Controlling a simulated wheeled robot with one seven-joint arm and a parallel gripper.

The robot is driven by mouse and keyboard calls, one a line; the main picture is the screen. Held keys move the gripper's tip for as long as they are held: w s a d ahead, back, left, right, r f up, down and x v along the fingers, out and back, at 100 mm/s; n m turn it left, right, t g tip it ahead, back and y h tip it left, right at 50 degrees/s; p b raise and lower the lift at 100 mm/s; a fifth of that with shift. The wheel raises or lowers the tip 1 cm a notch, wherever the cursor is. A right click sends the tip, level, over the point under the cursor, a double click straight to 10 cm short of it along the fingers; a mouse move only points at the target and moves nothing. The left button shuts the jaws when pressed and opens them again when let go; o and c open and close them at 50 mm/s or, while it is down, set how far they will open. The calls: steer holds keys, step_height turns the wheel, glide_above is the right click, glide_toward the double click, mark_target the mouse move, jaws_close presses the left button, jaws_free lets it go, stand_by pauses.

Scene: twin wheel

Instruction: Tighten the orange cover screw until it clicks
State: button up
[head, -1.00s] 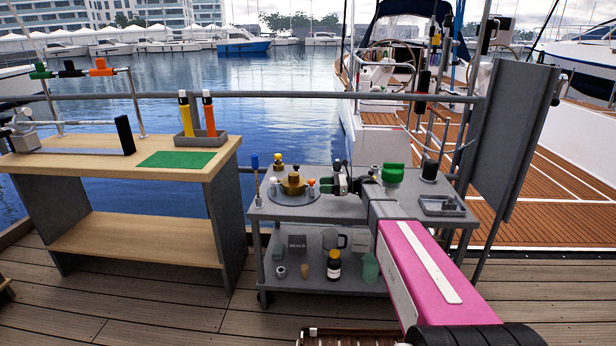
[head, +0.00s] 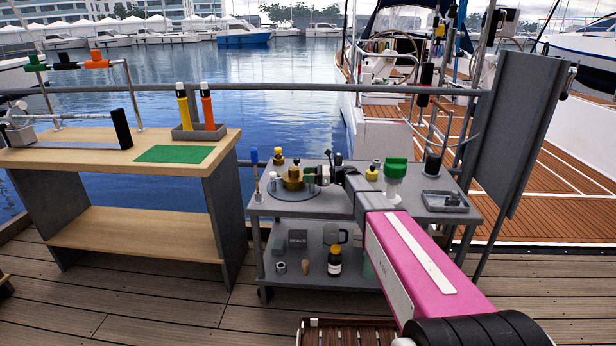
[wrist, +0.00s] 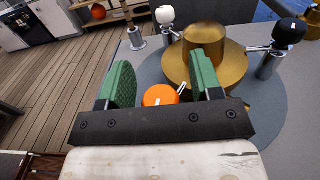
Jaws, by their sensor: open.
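The orange cover screw (wrist: 160,96) shows in the wrist view between my fingers, with a short white mark at its upper right. Its lower part is hidden by the dark bar of my gripper (wrist: 162,82). The two green-padded fingers are spread apart, one on each side of it; I cannot tell whether either touches it. A brass housing (wrist: 215,42) stands just beyond, on a round grey plate (wrist: 262,115). In the head view my gripper (head: 312,177) is close to the right side of the brass housing (head: 292,178); the screw cannot be made out there.
A white-topped post (wrist: 165,14) and a black-topped post (wrist: 289,31) stand around the housing. On the grey cart (head: 335,208), a green-topped item (head: 395,170) and a small grey tray (head: 445,201) stand right of my arm. A wooden bench (head: 110,150) stands left.

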steer(key=c, duration=0.9)
steer(key=shift+m+t, duration=0.3)
steer(key=shift+t, duration=0.2)
steer(key=m+t, duration=0.2)
steer(key=t, duration=0.2)
steer(key=shift+m+h, duration=0.3)
steer(key=m+t+h, duration=0.1)
steer(key=t, duration=0.1)
steer(key=m+t+h, duration=0.1)
steer(key=m+t, duration=0.1)
steer(key=m+t+h, duration=0.1)
steer(key=t, duration=0.1)
steer(key=shift+w+d+m, duration=0.1)
steer(key=shift+w+m, duration=0.2)
steer(key=shift+w, duration=0.1)
steer(key=shift+w+d+m+t+h, duration=0.1)
steer(key=shift+m+t+h, duration=0.65)
steer(key=shift+t+h, duration=0.15)
steer(key=shift+w+d+m+t+h, duration=0.1)
steer(key=shift+w+m+t+h, duration=0.05)
steer(key=shift+m+t+h, duration=0.75)
steer(key=shift+w+d+m+t+h, duration=0.1)
steer(key=shift+m+t+h, duration=0.65)
steer(key=shift+h, duration=0.25)
steer(key=shift+w+d+m+t+h, duration=0.15)
steer(key=shift+m+t+h, duration=0.35)
steer(key=shift+h, duration=0.4)
steer(key=o, duration=0.9)
